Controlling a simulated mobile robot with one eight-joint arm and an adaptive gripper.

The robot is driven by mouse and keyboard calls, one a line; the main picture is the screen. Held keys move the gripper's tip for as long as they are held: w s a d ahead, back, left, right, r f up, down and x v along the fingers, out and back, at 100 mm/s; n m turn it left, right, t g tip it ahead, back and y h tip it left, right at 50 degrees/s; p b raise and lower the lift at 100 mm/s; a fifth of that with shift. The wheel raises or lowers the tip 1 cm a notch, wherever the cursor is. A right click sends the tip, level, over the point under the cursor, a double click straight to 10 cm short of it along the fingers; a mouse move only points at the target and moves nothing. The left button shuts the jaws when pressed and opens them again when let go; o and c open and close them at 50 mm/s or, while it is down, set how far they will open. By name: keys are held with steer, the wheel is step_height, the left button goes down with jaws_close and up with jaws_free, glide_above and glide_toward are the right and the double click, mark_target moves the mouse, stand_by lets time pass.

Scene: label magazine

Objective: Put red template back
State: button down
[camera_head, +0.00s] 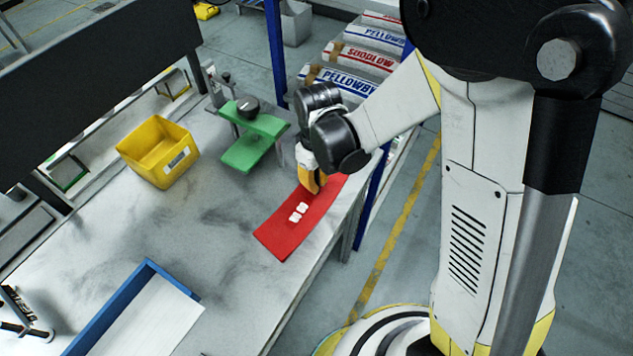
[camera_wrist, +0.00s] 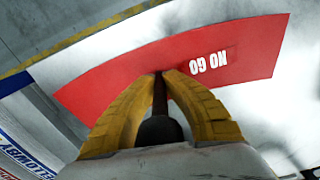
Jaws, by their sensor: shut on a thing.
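The red template (camera_head: 285,228) is a long, slightly curved flat red strip with white lettering. It is over the right part of the grey worktable, near the table's edge. In the wrist view the template (camera_wrist: 110,85) spans the picture below the fingers. My gripper (camera_head: 314,186) is above the template's far part. In the wrist view its yellow fingers (camera_wrist: 162,78) are shut around a dark upright handle (camera_wrist: 160,97) that meets the template. I cannot tell whether the template touches the table.
A green stand-like piece (camera_head: 247,153) with a black knob is behind the template. A yellow bin (camera_head: 158,150) stands to its left. A blue-edged tray (camera_head: 118,305) with a white sheet is at front left. Labelled sacks (camera_head: 345,80) lie beyond the table. The table's middle (camera_head: 200,225) is clear.

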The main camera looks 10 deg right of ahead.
steer(key=shift+f, duration=0.2)
steer(key=c, duration=1.6)
jaws_free()
steer(key=shift+o, duration=0.2)
steer(key=shift+r, duration=0.1)
step_height(320, 180, up, 12)
steer(key=p, duration=0.3)
steer(key=shift+s+r, duration=0.1)
steer(key=shift+r, duration=0.05)
steer(key=s+d+r+m+t, duration=0.7)
steer(key=s+d+r+m, duration=0.1)
steer(key=s+d+r, duration=0.2)
steer(key=d+r, duration=0.1)
steer(key=d, duration=0.1)
steer(key=shift+d+r+m, duration=0.25)
steer(key=shift+d+m, duration=0.05)
steer(key=shift+d, duration=0.1)
